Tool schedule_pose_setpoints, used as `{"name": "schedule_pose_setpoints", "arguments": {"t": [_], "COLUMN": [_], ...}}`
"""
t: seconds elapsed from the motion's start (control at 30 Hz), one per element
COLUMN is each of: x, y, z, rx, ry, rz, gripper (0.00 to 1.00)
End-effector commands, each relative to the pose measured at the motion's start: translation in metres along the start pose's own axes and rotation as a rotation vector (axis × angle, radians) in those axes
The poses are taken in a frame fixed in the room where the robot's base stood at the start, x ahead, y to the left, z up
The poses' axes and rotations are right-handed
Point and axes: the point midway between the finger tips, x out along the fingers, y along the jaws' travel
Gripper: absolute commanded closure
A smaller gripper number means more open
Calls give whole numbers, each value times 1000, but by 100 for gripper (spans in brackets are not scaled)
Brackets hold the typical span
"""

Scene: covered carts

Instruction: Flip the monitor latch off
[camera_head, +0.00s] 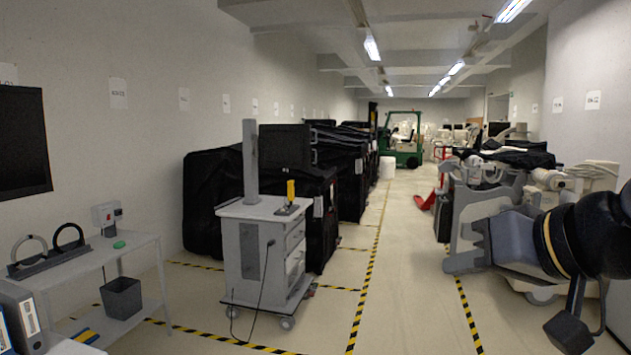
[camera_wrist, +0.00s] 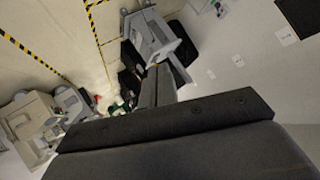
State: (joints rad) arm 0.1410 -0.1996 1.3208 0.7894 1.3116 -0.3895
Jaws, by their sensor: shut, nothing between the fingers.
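A grey wheeled cart (camera_head: 238,235) stands in the middle of the head view, with a tall grey post (camera_head: 250,160) on its top. A small yellow upright lever on a dark base (camera_head: 291,190) sits at the right of the cart top; it may be the monitor latch, but I cannot tell for sure. The cart also shows upside down in the wrist view (camera_wrist: 147,38), where the lever cannot be made out. My gripper (camera_wrist: 157,70) is shut and empty, its fingers pointing into the room, apart from the cart.
A side table (camera_head: 130,252) with a bin (camera_head: 122,297) stands at the left, below a wall monitor (camera_head: 22,140). Black covered carts (camera_head: 212,195) stand behind the grey cart. My arm fills the lower right. The taped aisle (camera_head: 405,260) is clear.

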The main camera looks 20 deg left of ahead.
Motion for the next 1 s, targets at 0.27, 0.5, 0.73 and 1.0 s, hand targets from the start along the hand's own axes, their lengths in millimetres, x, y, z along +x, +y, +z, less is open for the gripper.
{"name": "schedule_pose_setpoints", "arguments": {"t": [0.27,0.5,0.73,1.0], "x": [-91,-131,-136,-135], "y": [-103,-150,-156,-155], "z": [-111,-134,-136,-136], "rx": [-330,-501,-524,-522], "ry": [214,287,295,295], "rz": [-215,-300,-310,-309], "gripper": [100,100,100,100]}}
